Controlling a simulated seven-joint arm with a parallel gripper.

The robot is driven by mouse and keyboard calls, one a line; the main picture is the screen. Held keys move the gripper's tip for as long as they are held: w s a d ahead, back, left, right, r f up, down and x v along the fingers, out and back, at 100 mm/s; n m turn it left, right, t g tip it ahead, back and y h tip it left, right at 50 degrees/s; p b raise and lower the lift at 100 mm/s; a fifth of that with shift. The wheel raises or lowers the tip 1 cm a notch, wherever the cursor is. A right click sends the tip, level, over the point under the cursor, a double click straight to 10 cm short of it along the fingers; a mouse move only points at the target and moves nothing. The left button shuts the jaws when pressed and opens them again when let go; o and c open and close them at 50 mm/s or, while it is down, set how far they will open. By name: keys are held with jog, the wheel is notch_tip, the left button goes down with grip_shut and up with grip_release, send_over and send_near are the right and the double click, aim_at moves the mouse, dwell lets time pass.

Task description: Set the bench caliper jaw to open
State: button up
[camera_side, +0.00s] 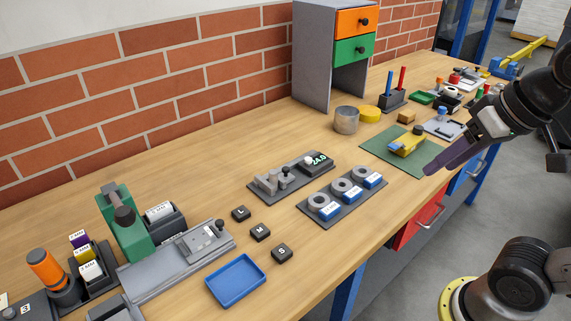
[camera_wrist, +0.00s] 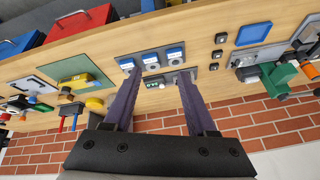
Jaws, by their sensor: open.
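The bench caliper (camera_side: 272,183) lies on a dark base plate on the wooden bench, mid-picture in the side view.
A dark tray with several grey rings and blue labels (camera_side: 343,187) lies just in front of the caliper. Black keys (camera_side: 260,232) and a blue tray (camera_side: 236,280) are to the left. A green mat (camera_side: 380,145) with a yellow tool is to the right. A drawer cabinet (camera_side: 312,60) stands behind.

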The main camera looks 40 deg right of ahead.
jog(key=w+r+m+g, duration=0.1)
jog(key=w+r+m, duration=0.3)
jog(key=w+r, duration=0.5)
jog(key=m+g, duration=0.4)
jog(key=g, duration=0.1)
send_over(286, 168)
notch_tip(286, 168, down, 15)
notch_tip(286, 168, down, 14)
jog(key=shift+r, duration=0.2)
grip_shut()
